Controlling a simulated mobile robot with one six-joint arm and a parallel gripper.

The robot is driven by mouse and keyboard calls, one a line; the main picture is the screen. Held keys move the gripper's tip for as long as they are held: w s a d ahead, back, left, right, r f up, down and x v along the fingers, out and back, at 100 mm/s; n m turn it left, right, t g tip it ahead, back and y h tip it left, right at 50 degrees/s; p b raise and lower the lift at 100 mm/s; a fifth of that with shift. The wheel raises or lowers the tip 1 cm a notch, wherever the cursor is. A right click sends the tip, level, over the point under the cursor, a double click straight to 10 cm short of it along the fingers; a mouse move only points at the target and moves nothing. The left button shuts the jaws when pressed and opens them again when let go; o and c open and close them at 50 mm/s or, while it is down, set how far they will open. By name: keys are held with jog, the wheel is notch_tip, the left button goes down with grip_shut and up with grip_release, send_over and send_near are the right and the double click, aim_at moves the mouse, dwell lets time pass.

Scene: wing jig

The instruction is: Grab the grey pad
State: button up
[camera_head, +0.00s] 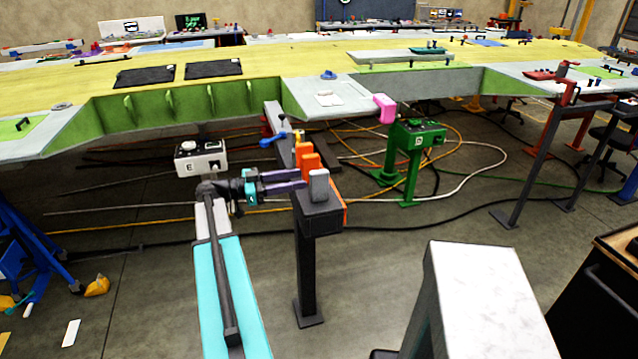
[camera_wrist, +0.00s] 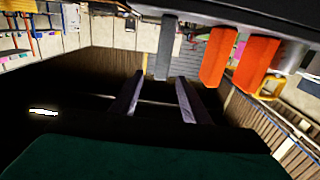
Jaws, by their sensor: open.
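The grey pad (camera_head: 319,185) stands upright at the near end of a dark rail on a post, the closest of a row of pads. In the wrist view the grey pad (camera_wrist: 166,47) hangs from the dark rail at the top, beyond the fingertips and roughly between their lines. My gripper (camera_head: 303,178) is open, with its purple fingers pointing right toward the grey pad. The wrist view shows the two fingers of my gripper (camera_wrist: 160,78) apart with nothing between them. I cannot tell the exact distance from tips to pad.
Orange pads (camera_head: 309,166) stand right behind the grey pad on the same rail (camera_head: 317,218). A blue-handled part (camera_head: 275,139) and a white box (camera_head: 201,160) are close by. The large wing panel (camera_head: 60,90) spans behind. A white-topped stand (camera_head: 480,285) is at front right.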

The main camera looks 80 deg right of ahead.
aim_at(310, 176)
dwell(0.3)
jog(key=shift+p+x, duration=1.05)
jog(key=shift+x, duration=0.2)
jog(key=shift+p+x, duration=0.6)
jog(key=shift+x, duration=0.7)
jog(key=shift+d, duration=0.2)
jog(key=shift+c, duration=0.4)
grip_shut()
